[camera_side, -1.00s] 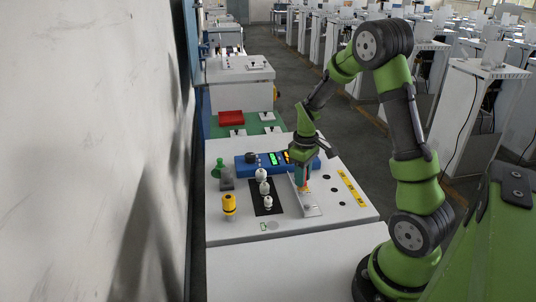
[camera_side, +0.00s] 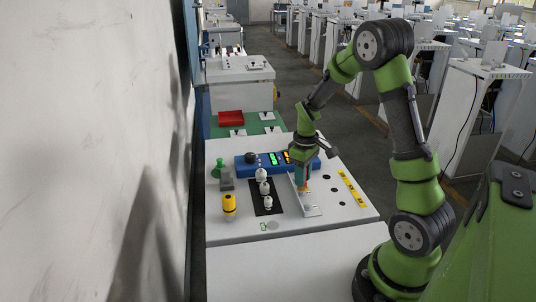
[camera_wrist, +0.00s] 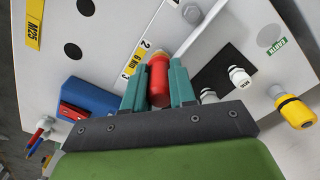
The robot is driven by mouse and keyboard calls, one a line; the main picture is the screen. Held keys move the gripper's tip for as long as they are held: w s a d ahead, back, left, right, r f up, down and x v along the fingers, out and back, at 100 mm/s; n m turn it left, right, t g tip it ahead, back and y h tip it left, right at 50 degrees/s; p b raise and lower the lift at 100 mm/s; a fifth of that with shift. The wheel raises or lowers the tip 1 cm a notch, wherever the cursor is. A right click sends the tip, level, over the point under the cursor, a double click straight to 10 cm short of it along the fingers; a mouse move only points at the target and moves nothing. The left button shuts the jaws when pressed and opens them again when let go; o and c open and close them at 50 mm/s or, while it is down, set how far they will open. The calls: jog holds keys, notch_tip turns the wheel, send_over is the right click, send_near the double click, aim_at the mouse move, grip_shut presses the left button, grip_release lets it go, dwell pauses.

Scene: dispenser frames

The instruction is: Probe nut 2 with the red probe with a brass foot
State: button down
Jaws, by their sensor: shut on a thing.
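My gripper (camera_wrist: 159,88) is shut on the red probe (camera_wrist: 158,82), which stands between its teal fingers in the wrist view. A pale, brass-like foot shows at the probe's far end. In the side view my gripper (camera_side: 302,182) is low over the metal plate (camera_side: 310,210), with a small red-orange part of the probe at the fingers. In the wrist view, the numerals 2 and 3 are printed on a white strip (camera_wrist: 146,44) beside the probe. A grey nut-like part (camera_wrist: 192,13) lies beyond it. Nut 2 cannot be made out; contact with the foot cannot be told.
A blue meter box (camera_side: 248,166) with lit displays stands behind the gripper. White knobs (camera_side: 262,175) stand on a black mat (camera_side: 260,211) to its left. A yellow-topped cylinder (camera_side: 229,203) and a green piece (camera_side: 217,169) are farther left. Dark holes (camera_side: 333,189) lie right of the plate.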

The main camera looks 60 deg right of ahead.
jog(key=shift+f, duration=0.35)
dwell(0.7)
jog(key=shift+r, duration=3)
jog(key=shift+s+a+r+m, duration=0.1)
jog(key=shift+s+r+m, duration=0.1)
jog(key=shift+m, duration=0.3)
jog(key=w+a+r+n, duration=0.15)
jog(key=a+r, duration=0.25)
jog(key=a, duration=0.5)
jog(key=w+a+r+m, duration=0.1)
jog(key=w+a+r, duration=0.3)
jog(key=a, duration=0.5)
jog(key=w+d+r, duration=0.1)
jog(key=d, duration=3.1)
jog(key=shift+w+d, duration=0.4)
